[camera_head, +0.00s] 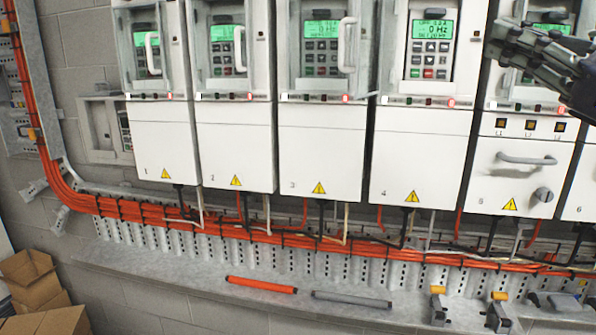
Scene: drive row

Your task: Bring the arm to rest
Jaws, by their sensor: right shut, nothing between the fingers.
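My right gripper (520,42) comes in from the upper right, in front of the upper part of drive 5 (527,135). It is dark grey, shut and empty. It covers part of that drive's display and keypad, and I cannot tell whether it touches the drive. My left gripper is not in view.
A row of white drives, such as drive 4 (419,150), hangs on the wall with green displays. Orange cables (160,212) run below. A ledge (200,275) holds an orange rod (262,285) and a grey rod (352,299). Cardboard boxes (35,280) stand lower left.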

